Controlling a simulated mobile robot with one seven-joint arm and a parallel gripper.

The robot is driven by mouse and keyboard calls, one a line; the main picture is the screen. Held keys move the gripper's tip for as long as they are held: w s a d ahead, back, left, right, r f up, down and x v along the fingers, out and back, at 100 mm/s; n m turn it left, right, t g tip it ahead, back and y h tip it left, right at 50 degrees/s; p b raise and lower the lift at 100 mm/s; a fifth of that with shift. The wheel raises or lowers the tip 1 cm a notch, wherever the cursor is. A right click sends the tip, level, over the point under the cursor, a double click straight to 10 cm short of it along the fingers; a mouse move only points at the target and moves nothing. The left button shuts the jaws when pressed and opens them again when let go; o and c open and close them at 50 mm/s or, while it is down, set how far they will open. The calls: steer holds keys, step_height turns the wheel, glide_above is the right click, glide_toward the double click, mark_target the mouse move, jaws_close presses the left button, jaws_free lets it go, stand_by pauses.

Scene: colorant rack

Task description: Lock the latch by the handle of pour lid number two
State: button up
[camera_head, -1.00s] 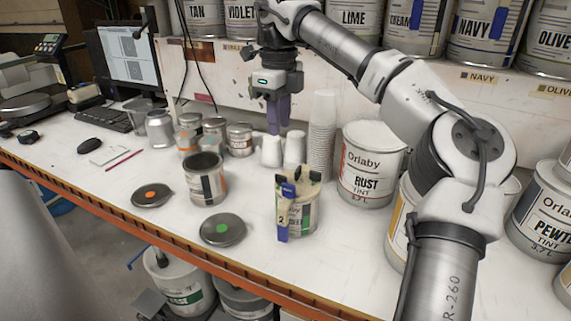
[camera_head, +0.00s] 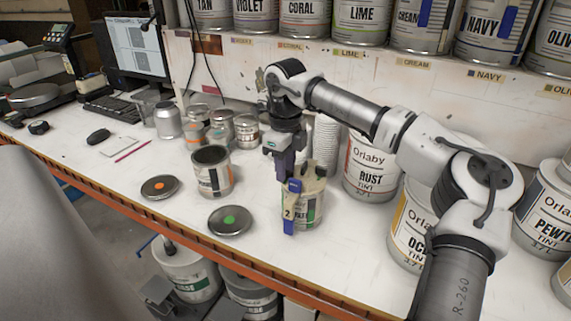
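The can with pour lid number two (camera_head: 304,209) stands upright on the white bench. Its lid is cream, and a tan strip marked "2" (camera_head: 289,213) hangs down its front with blue parts at the top and bottom. My gripper (camera_head: 286,173) points down just behind and above the left side of this lid. The gap between the fingers is not clear.
An open can (camera_head: 211,172) stands to the left, with a green-dotted lid (camera_head: 230,220) and an orange-dotted lid (camera_head: 160,188) lying flat. Stacked white cups (camera_head: 326,145) and the RUST can (camera_head: 371,168) stand close behind and right. The front bench edge is clear.

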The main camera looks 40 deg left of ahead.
jaws_close()
steer(key=shift+m+b, duration=0.35)
steer(key=shift+m, duration=0.25)
steer(key=m+b, duration=0.1)
steer(key=m, duration=0.1)
steer(key=shift+w+f+m, duration=0.1)
steer(key=shift+m, duration=0.3)
steer(key=m+b, duration=0.1)
steer(key=m, duration=0.2)
steer(key=shift+w+m, duration=0.1)
steer(key=shift+m, duration=0.2)
steer(key=m+b, duration=0.1)
steer(key=m, duration=0.2)
steer(key=shift+m, duration=0.3)
steer(key=shift+d+m+b, duration=0.1)
steer(key=shift+m+b, duration=0.55)
steer(key=shift+m, duration=1.05)
steer(key=shift+w, duration=0.1)
